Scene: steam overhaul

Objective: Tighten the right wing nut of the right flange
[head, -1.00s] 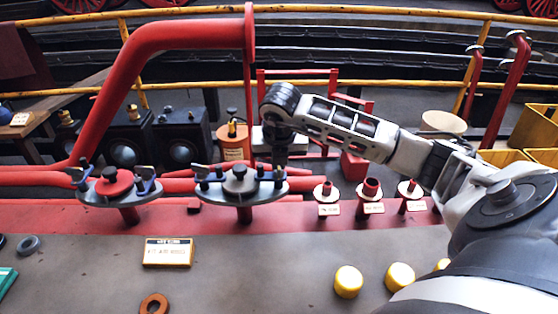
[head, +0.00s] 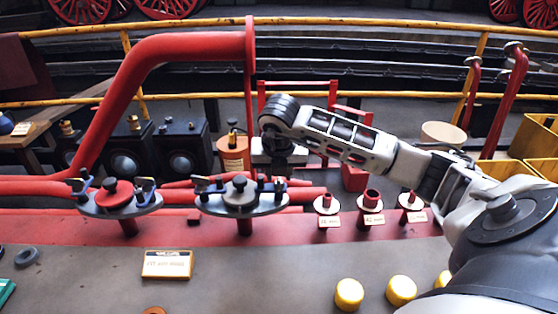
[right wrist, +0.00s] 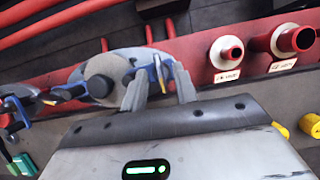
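The right flange (head: 215,203) is a blue-grey oval plate with a grey knob in its middle, on a red pipe stub. Its right wing nut (head: 278,186) shows at the plate's right end, just under my right gripper (head: 279,171). In the right wrist view my right gripper (right wrist: 160,90) has its two fingers apart, with the blue wing nut (right wrist: 161,72) seen in the gap between them. I cannot tell whether the fingers touch it. The flange's left wing nut (head: 202,185) is at the other end. My left gripper is out of view.
Several red capped stubs (head: 373,217) stand to the right. A label plate (head: 167,264) and yellow caps (head: 349,294) are in front on the grey bench. A large red pipe (head: 180,42) arches behind.

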